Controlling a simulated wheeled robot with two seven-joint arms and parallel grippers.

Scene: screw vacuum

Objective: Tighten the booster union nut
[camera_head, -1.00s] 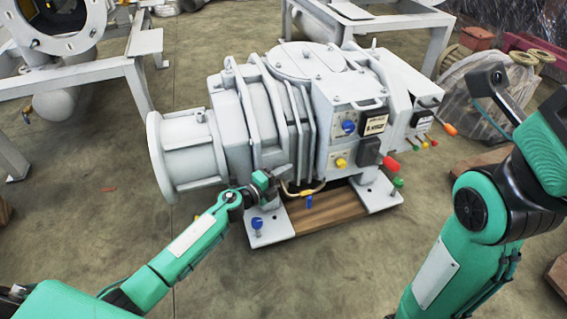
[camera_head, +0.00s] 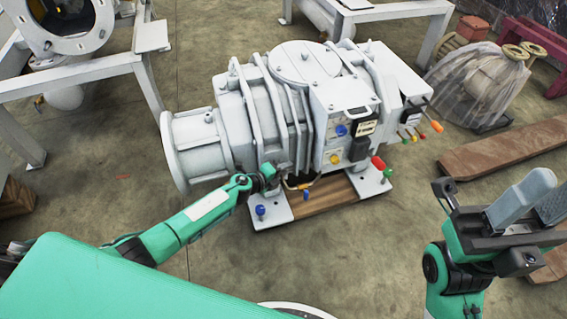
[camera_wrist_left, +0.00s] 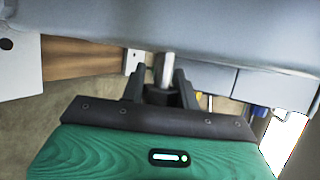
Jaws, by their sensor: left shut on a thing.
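The grey booster machine (camera_head: 275,115) stands on a base plate in the middle of the head view. My left gripper (camera_head: 270,172) is at its lower front side, under the ribbed body. In the left wrist view, my left gripper (camera_wrist_left: 160,80) is shut on a dark fitting, which I take for the union nut (camera_wrist_left: 160,96). A short silver pipe (camera_wrist_left: 163,66) rises from it towards the grey housing. The nut is hidden in the head view. My right gripper (camera_head: 535,205) is empty, its two grey fingers apart, at the right, well away from the machine.
Colored handles (camera_head: 420,135) project on the machine's right. A wrapped machine (camera_head: 480,85) and wooden planks (camera_head: 500,150) lie at the right. The floor in front is clear.

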